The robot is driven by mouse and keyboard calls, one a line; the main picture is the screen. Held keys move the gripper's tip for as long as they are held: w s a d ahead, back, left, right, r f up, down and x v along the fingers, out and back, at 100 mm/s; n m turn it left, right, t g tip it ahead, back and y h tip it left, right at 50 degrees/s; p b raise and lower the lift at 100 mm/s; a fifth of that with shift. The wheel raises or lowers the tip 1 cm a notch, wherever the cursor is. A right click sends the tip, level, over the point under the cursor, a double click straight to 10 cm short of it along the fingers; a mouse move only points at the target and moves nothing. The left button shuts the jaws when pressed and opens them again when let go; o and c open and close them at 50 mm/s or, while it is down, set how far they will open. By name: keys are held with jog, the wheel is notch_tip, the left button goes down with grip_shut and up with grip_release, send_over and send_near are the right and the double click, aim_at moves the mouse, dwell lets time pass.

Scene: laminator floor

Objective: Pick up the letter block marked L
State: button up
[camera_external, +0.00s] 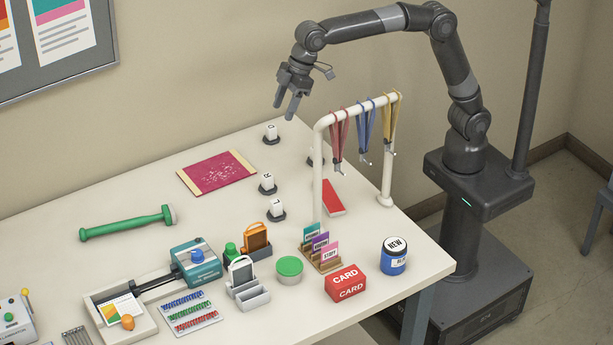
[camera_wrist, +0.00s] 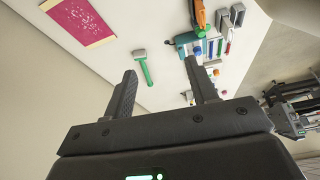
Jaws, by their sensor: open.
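Several white letter blocks on dark bases stand on the table in the external view: one at the back (camera_external: 270,128), one right of the red mat (camera_external: 267,180), one nearer the front (camera_external: 277,205), and one partly hidden behind the rack post (camera_external: 316,156). Their letters are too small to read surely, so I cannot tell which is L. My gripper (camera_external: 284,110) is open and empty, in the air above the table's back edge, above the back block. In the wrist view my gripper (camera_wrist: 160,70) shows both fingers apart with nothing between them; no letter block is clear there.
A white rack (camera_external: 318,180) with hanging lanyards stands right of the blocks. A red patterned mat (camera_external: 216,172) and a green-handled roller (camera_external: 125,223) lie to the left. Card holders, a red CARD box (camera_external: 346,282) and a blue jar (camera_external: 393,258) crowd the front.

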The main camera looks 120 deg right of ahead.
send_near(276, 201)
jog(key=x, duration=0.5)
jog(key=shift+w+a+r, duration=0.1)
jog(key=shift+w+a, duration=0.05)
jog(key=shift+a, duration=0.15)
jog(key=shift+s+x, duration=0.15)
jog(key=shift+x, duration=1.3)
jog(key=shift+s+x, duration=0.1)
jog(key=shift+x, duration=1.4)
jog(key=shift+d, duration=0.2)
jog(key=shift+c, duration=0.2)
grip_shut()
